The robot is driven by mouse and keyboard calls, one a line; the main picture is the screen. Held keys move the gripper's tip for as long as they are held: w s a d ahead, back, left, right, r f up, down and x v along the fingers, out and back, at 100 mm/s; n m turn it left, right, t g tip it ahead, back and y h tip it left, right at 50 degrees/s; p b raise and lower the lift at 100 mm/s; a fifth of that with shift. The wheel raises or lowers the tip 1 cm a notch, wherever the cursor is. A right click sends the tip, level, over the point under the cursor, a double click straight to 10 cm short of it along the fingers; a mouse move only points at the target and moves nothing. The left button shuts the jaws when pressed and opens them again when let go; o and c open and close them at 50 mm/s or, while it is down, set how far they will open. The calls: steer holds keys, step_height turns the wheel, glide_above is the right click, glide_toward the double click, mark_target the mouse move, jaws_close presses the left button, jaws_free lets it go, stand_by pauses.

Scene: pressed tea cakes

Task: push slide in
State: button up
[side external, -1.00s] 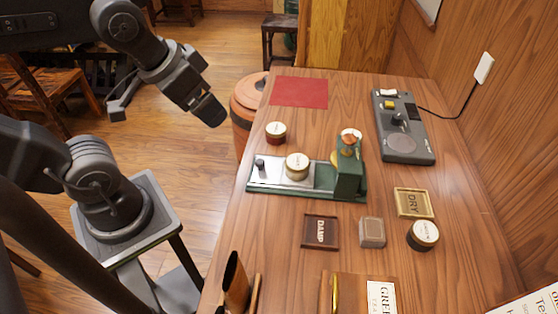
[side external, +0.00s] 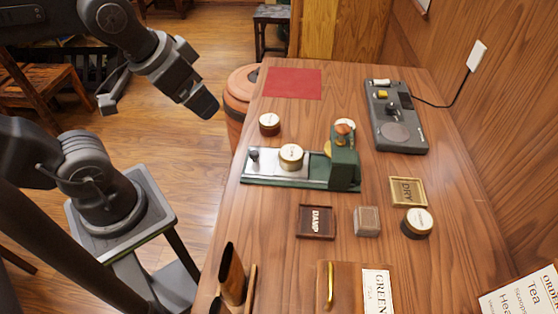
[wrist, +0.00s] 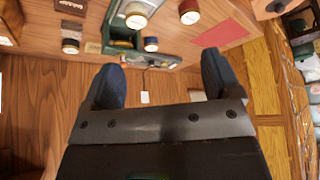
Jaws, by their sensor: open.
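The slide (side external: 270,163) is a silver plate on the long green base of a press, pulled out to the left of its green tower (side external: 344,172). A small dark knob (side external: 253,154) stands at its left end. A round tin with a pale lid (side external: 291,157) sits on the slide, left of the tower. My gripper (side external: 205,104) hangs in the air to the left of the table, apart from the slide. In the wrist view its two fingers (wrist: 163,80) are spread with nothing between them. The green press (wrist: 120,42) shows beyond them, partly cut off.
A red-banded tin (side external: 269,124) stands behind the slide. A red mat (side external: 293,83) lies at the back, and a grey scale (side external: 396,125) at the right. A DAMP tray (side external: 316,222), a small box (side external: 367,221), a DRY tray (side external: 407,191) and a dark tin (side external: 417,223) are in front.

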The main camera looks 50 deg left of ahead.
mark_target(254, 152)
steer(key=shift+c, duration=0.8)
steer(key=shift+w, duration=0.4)
steer(key=shift+c, duration=0.9)
steer(key=w+f+m+g, duration=0.1)
steer(key=w, duration=0.1)
steer(key=w+f+m+g, duration=0.1)
steer(key=w+m+g, duration=0.1)
steer(key=w, duration=0.1)
steer(key=w+f+m+g, duration=0.2)
steer(key=w, duration=0.1)
steer(key=shift+w+d, duration=0.2)
steer(key=shift+d, duration=0.15)
steer(key=c, duration=0.3)
steer(key=shift+m+g, duration=0.3)
steer(key=shift+m, duration=0.2)
steer(key=f, duration=0.9)
steer(key=w+f, duration=0.1)
steer(key=f, duration=0.4)
steer(key=shift+f, duration=0.35)
jaws_close()
